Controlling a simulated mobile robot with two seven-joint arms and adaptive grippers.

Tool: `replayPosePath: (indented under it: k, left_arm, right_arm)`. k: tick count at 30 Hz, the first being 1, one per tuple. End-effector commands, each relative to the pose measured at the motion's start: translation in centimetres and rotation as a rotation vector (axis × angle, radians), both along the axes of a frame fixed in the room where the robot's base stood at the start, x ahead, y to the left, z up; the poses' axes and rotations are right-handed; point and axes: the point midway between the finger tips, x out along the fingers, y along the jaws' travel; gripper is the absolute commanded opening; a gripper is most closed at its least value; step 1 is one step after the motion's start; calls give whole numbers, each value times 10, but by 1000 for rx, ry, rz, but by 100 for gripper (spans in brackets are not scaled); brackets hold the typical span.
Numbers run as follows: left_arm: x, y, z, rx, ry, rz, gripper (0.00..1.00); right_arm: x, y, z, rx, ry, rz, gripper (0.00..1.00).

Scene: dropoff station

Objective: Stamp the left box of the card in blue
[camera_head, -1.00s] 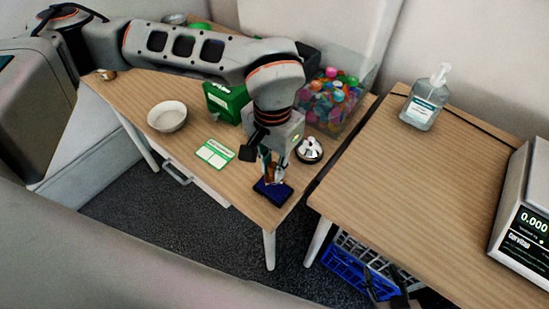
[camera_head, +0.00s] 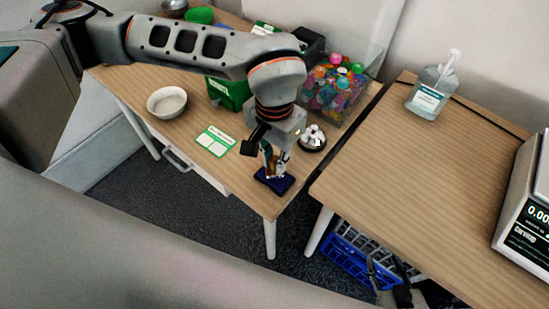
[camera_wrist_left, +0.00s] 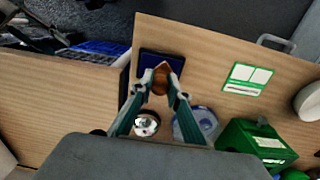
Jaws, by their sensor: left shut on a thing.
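My left gripper (camera_head: 270,166) is shut on a stamp with a brown handle (camera_wrist_left: 161,79). It points down over the dark blue ink pad (camera_head: 277,184) near the table's front corner. The ink pad also shows in the wrist view (camera_wrist_left: 147,62), partly covered by the stamp and fingers. The stamp's lower face is hidden, and I cannot tell whether it touches the pad. The white and green card (camera_head: 214,141) lies flat to the left of the pad; in the wrist view the card (camera_wrist_left: 243,88) is to the right, its boxes looking blank.
A silver bell (camera_head: 312,138) stands just right of my gripper. A green box (camera_head: 232,93) and a clear bin of colored balls (camera_head: 345,112) stand behind. A white bowl (camera_head: 167,102) is at left. A second table (camera_head: 420,170) lies right, across a narrow gap.

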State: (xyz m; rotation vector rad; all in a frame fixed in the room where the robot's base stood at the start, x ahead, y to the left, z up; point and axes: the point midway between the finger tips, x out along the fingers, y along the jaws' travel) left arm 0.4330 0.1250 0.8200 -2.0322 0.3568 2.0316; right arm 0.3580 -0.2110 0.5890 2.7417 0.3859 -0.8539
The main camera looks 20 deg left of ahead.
Motion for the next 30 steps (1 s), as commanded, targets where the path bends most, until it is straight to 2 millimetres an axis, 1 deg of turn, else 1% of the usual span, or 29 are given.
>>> replayPosePath:
  k: [30]
  left_arm:
    - [0, 0, -9, 0, 0, 0, 3]
  right_arm:
    - [-3, 0, -7, 1, 9, 0, 40]
